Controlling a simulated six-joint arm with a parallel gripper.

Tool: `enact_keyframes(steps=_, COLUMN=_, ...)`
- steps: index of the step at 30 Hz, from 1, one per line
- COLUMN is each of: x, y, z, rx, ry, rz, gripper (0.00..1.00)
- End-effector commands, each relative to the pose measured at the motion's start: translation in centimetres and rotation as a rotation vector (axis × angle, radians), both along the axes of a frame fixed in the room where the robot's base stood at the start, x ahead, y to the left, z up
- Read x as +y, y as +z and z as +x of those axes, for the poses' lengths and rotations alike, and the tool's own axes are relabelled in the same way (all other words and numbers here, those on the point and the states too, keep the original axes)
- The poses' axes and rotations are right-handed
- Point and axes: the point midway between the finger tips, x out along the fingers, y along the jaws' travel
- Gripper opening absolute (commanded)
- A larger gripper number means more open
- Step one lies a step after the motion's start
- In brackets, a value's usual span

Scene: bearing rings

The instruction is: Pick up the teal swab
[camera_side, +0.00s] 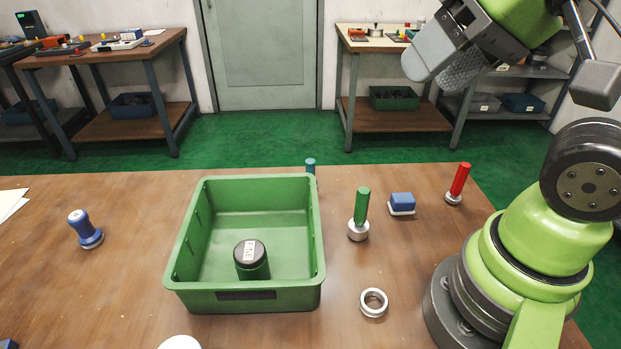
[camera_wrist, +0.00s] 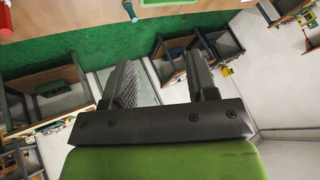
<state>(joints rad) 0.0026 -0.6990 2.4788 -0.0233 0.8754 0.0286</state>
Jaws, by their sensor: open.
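The teal swab (camera_side: 310,166) stands just behind the far right corner of the green bin (camera_side: 316,278). Only its upper part shows in the side view; the bin hides the rest. A small teal handle, apparently the same swab (camera_wrist: 130,10), shows at the top edge of the wrist view. My gripper (camera_side: 436,68) is raised high above the right part of the table, well away from the swab. Its two fingers are apart and hold nothing in the wrist view (camera_wrist: 160,65).
A black-capped jar (camera_side: 251,262) stands in the bin. A green-handled swab (camera_side: 361,212), blue block (camera_side: 402,201), red-handled swab (camera_side: 460,180) and metal ring (camera_side: 374,293) are to its right. A blue-handled stamp (camera_side: 82,228) is on the left.

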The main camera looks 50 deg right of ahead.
Motion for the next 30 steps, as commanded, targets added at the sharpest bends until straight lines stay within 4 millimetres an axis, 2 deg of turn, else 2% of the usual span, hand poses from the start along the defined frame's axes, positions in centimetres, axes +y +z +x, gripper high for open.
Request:
enact_keyframes(steps=5, x=-2.0, y=-0.8, z=4.4, rx=0.069, ry=-0.069, rz=-0.085, gripper=0.53)
enact_keyframes(steps=10, x=-4.1, y=-3.2, z=10.0, rx=0.126, ry=-0.120, rz=-0.177, gripper=0.53)
enact_keyframes(steps=14, x=-5.4, y=-6.2, z=14.0, rx=0.160, ry=-0.130, rz=-0.232, gripper=0.53)
enact_keyframes(steps=18, x=-6.4, y=-10.5, z=17.6, rx=0.194, ry=-0.116, rz=-0.272, gripper=0.53)
enact_keyframes(steps=24, x=-7.0, y=-16.7, z=20.6, rx=0.233, ry=-0.079, rz=-0.285, gripper=0.53)
enact_keyframes(steps=30, x=-7.0, y=-19.7, z=21.5, rx=0.249, ry=-0.059, rz=-0.280, gripper=0.53)
